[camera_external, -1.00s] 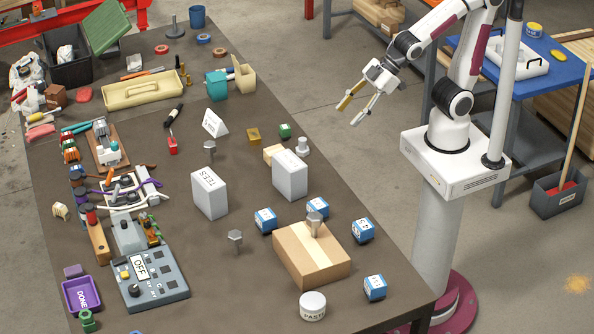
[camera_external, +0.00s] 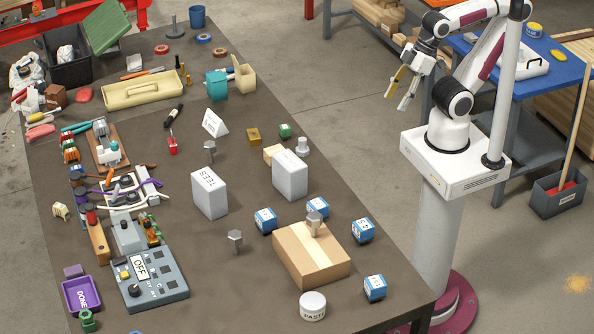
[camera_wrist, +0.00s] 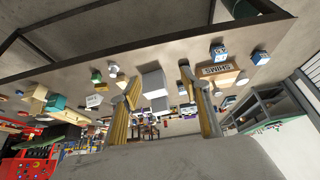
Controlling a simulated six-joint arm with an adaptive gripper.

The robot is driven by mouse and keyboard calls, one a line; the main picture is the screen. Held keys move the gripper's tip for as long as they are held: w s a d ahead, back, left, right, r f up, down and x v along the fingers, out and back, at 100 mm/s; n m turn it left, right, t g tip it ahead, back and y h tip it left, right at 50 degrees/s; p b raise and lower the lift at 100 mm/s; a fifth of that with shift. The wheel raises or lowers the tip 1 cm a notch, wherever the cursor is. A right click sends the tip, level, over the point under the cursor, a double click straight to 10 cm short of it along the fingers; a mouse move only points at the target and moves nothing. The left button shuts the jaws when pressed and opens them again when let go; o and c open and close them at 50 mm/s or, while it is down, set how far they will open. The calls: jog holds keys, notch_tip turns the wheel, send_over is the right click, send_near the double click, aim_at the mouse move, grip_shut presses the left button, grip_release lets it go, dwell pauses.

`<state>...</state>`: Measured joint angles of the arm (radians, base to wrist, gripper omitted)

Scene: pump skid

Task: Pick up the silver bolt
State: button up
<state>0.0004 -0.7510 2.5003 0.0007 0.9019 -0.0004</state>
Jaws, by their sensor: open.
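Several silver-grey bolt-like pieces with wide heads show in the external view, and I cannot tell which one the task means. One bolt (camera_external: 236,241) stands on the table left of the cardboard box. Another bolt (camera_external: 314,222) stands on top of that box (camera_external: 325,270). A smaller bolt (camera_external: 210,150) stands behind the white TEES box. My gripper (camera_external: 396,101) is open and empty, in the air beyond the table's right edge, far from all of them. Its two yellowish fingers also show in the wrist view (camera_wrist: 160,80); the bolts are too small to tell apart there.
Two white boxes (camera_external: 209,194) (camera_external: 290,176) stand mid-table. Blue-and-white cubes (camera_external: 375,288) surround the cardboard box, and a round paste tin (camera_external: 312,306) is in front. A grey switch panel (camera_external: 150,280) is at left. Bare table lies around the left bolt.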

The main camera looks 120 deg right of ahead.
jog(key=shift+o, duration=0.6)
jog(key=w+d+t+h, duration=0.1)
jog(key=w+d+t, duration=0.1)
jog(key=w+d, duration=0.65)
jog(key=w+d+m+t+h, duration=0.1)
jog(key=w+d, duration=0.3)
jog(key=w, duration=0.9)
jog(key=w+d+t+h, duration=0.2)
jog(key=w+d, duration=0.4)
jog(key=w, duration=0.5)
jog(key=w+d+f+t+y, duration=0.1)
jog(key=w+d+f+t, duration=0.1)
jog(key=w+d+f, duration=0.6)
jog(key=w+d+f+n+t+y, duration=0.1)
jog(key=w+d+f+t+y, duration=0.1)
jog(key=f, duration=0.9)
jog(key=shift+w+d+f+y, duration=0.25)
jog(key=shift+w+d+y, duration=0.25)
jog(key=shift+w+d, duration=0.7)
jog(key=shift+s+d, duration=0.1)
jog(key=shift+d, duration=0.05)
